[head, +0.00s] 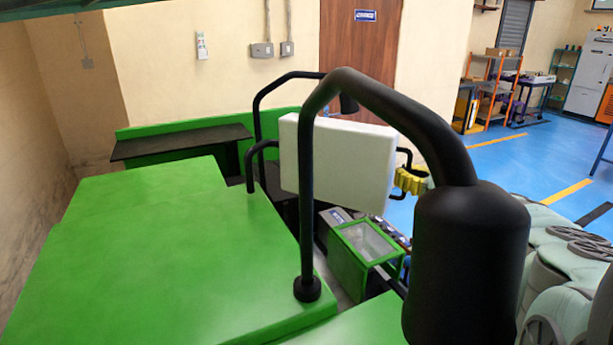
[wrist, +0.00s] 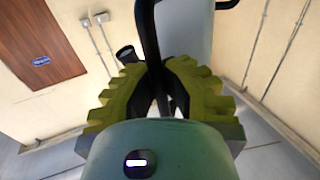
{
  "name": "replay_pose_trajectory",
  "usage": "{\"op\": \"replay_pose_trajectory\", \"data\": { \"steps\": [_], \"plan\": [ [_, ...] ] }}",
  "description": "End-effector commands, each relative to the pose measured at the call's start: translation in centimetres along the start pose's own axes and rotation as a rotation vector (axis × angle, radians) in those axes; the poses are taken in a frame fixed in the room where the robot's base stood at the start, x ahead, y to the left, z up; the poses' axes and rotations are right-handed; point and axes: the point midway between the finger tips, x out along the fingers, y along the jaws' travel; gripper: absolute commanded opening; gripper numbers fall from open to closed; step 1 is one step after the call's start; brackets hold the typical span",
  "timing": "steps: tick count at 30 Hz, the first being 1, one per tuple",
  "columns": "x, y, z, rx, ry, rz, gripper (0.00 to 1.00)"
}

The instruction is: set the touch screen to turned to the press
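The touch screen (head: 345,165) hangs from a black arched tube (head: 306,190) over the green machine (head: 160,250). I see its plain pale back and side edge in the head view; its display face is hidden. Black handles stick out on both sides. My gripper (head: 411,180) is at the right-hand handle (head: 403,157). In the wrist view my gripper's yellow-green fingers (wrist: 157,78) close in from both sides on the black handle bar (wrist: 150,35), which runs between them. The grey panel (wrist: 187,30) of the screen is just beyond.
A thick black post (head: 468,260) of the tube stands close in front, right of the screen. A green-framed box (head: 368,245) lies below the screen. Shelves (head: 497,90) stand far back. Blue floor (head: 500,165) is open at right. A brown door (wrist: 38,45) shows in the wrist view.

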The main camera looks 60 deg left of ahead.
Motion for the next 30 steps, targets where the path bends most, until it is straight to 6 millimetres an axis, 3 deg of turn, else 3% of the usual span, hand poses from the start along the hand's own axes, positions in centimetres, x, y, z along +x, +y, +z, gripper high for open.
{"op": "replay_pose_trajectory", "data": {
  "steps": [1,15,16,25,30],
  "plan": [
    [-0.66,0.72,-0.1,-0.001,-0.001,0.025,0.0],
    [-0.76,0.88,-0.11,-0.001,0.001,0.032,0.0],
    [-0.76,0.88,-0.12,-0.001,0.001,0.032,0.09],
    [-0.48,0.58,-0.12,-0.001,0.002,0.022,0.4],
    [-0.37,0.46,-0.1,-0.001,0.002,0.018,0.41]
  ]
}}
